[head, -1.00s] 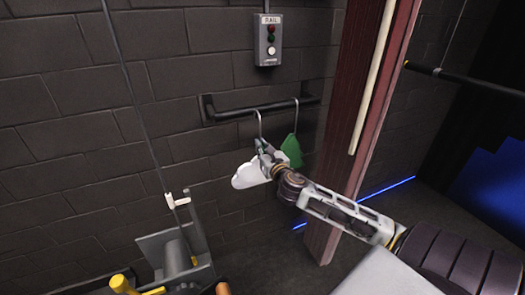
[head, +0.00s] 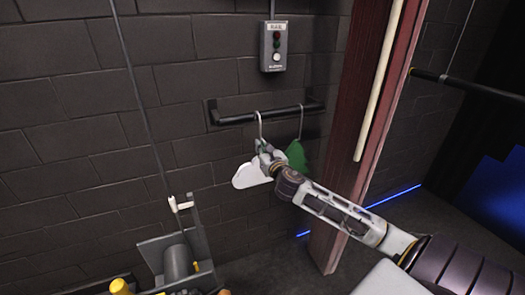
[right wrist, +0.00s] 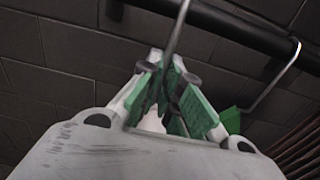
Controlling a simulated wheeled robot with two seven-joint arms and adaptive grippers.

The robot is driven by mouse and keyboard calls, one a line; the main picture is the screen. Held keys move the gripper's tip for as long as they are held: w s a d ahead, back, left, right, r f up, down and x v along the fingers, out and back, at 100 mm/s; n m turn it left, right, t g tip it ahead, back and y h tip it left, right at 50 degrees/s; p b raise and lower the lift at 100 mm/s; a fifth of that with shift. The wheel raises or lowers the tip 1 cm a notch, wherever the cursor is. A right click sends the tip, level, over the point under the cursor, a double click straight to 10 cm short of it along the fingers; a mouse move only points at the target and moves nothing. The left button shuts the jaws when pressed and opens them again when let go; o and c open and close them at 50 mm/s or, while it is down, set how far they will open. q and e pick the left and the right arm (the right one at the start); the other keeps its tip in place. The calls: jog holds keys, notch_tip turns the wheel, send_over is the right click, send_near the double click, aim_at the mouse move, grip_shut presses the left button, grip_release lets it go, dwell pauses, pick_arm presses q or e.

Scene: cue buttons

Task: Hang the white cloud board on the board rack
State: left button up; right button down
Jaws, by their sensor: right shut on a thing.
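The white cloud board (head: 250,175) hangs below my right gripper (head: 264,151), in front of the brick wall. My right gripper is shut on its metal hook. In the right wrist view, the green-padded fingers (right wrist: 168,102) close around the hook stem just above the board (right wrist: 140,155). The hook's top reaches the black bar of the board rack (head: 238,117), near its left part. I cannot tell whether the hook rests on the bar. My left gripper is not in view.
A green board (head: 297,153) hangs by its own hook on the rack, right of the cloud board. A RAIL button box (head: 275,47) is on the wall above. A reddish post (head: 352,140) stands right of the rack. Grey machinery (head: 175,260) is at lower left.

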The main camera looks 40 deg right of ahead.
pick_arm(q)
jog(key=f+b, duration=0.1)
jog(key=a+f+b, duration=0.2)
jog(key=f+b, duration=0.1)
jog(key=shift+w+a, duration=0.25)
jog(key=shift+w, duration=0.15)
pick_arm(e)
jog(key=w+d+f, duration=0.2)
jog(key=w, duration=0.6)
jog(key=shift+w+f, duration=0.25)
jog(key=shift+f, duration=0.05)
dwell(1.0)
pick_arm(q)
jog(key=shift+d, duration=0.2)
pick_arm(e)
jog(key=c, duration=1)
grip_release()
jog(key=shift+f, duration=0.2)
jog(key=shift+c, duration=0.2)
jog(key=shift+s, duration=0.35)
